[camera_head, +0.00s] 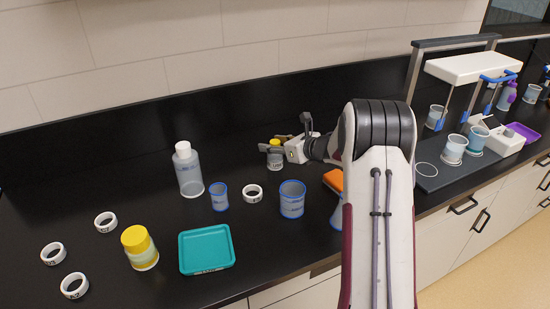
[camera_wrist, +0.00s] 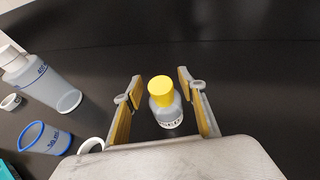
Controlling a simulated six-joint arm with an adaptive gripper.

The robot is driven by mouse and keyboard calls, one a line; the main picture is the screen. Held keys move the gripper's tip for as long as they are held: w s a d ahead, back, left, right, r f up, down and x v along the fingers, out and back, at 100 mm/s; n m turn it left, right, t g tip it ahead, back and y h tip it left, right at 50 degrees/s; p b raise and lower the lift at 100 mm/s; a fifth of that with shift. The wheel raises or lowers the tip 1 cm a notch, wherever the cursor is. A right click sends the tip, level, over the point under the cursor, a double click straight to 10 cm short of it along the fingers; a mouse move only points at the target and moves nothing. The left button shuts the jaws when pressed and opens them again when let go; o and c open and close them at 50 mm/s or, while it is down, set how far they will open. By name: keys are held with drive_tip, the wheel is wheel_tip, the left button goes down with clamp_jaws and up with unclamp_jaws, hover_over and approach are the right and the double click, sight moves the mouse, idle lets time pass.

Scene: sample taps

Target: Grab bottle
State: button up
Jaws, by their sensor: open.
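A small clear bottle with a yellow cap (camera_head: 275,158) stands upright on the black counter near the middle of the head view. It also shows in the wrist view (camera_wrist: 166,104), with a printed label low on its side. My gripper (camera_head: 274,145) reaches to it from the right. In the wrist view my gripper (camera_wrist: 160,85) is open, with one finger on each side of the bottle and a gap on both sides. The fingers do not touch it. A larger bottle with a white cap (camera_head: 188,172) and a yellow-capped jar (camera_head: 139,248) stand to the left.
Blue-rimmed beakers (camera_head: 292,200) (camera_head: 219,198) and a white ring (camera_head: 252,193) lie in front of the bottle. The counter behind the bottle is clear up to the black backsplash.

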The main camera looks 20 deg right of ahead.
drive_tip(key=c, duration=1.1)
drive_tip(key=shift+r, duration=0.1)
drive_tip(key=shift+r, duration=4.9)
